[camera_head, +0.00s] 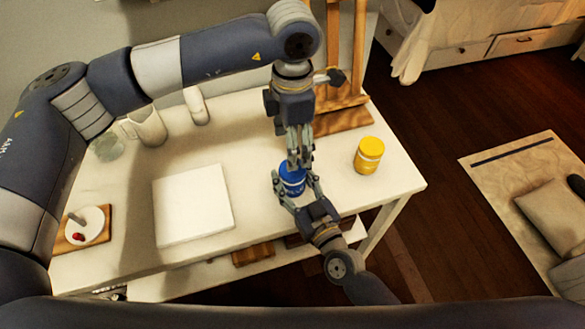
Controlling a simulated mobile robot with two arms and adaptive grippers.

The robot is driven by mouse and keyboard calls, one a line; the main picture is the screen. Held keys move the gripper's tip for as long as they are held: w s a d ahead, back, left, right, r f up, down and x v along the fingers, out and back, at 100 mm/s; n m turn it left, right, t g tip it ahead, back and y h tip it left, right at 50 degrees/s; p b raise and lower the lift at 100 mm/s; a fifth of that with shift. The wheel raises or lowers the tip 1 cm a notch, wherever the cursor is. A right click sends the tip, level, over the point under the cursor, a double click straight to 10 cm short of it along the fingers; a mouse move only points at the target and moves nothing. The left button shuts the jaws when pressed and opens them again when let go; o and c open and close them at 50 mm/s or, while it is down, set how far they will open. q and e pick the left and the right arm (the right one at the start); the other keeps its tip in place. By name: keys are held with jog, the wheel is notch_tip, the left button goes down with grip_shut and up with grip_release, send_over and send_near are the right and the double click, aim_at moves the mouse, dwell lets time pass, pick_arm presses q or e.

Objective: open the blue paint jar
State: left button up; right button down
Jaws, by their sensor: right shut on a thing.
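The blue paint jar (291,182) stands upright near the front edge of the white table, right of its middle. My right gripper (296,193) reaches in from the lower right and is shut on the jar's body, one finger on each side. My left gripper (299,163) points straight down over the jar, its fingertips at the jar's top. Its fingers are close together and hide most of the lid, so I cannot tell whether they grip it.
A yellow paint jar (368,155) stands to the right on the white table (245,120). A wooden easel (345,118) stands behind. A white canvas (193,204) lies to the left. A jug (146,126), a white bottle (196,106), a glass (107,147) and a plate (84,226) are farther left.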

pick_arm(q)
jog(key=m, duration=0.5)
jog(key=shift+m, duration=0.3)
jog(key=m, duration=0.3)
jog(key=shift+m, duration=0.4)
jog(key=m, duration=0.3)
jog(key=shift+m, duration=0.3)
jog(key=m, duration=0.3)
jog(key=shift+m, duration=0.3)
jog(key=m, duration=0.3)
jog(key=shift+m, duration=0.4)
jog(key=m, duration=0.5)
jog(key=shift+m, duration=0.4)
jog(key=shift+f, duration=4)
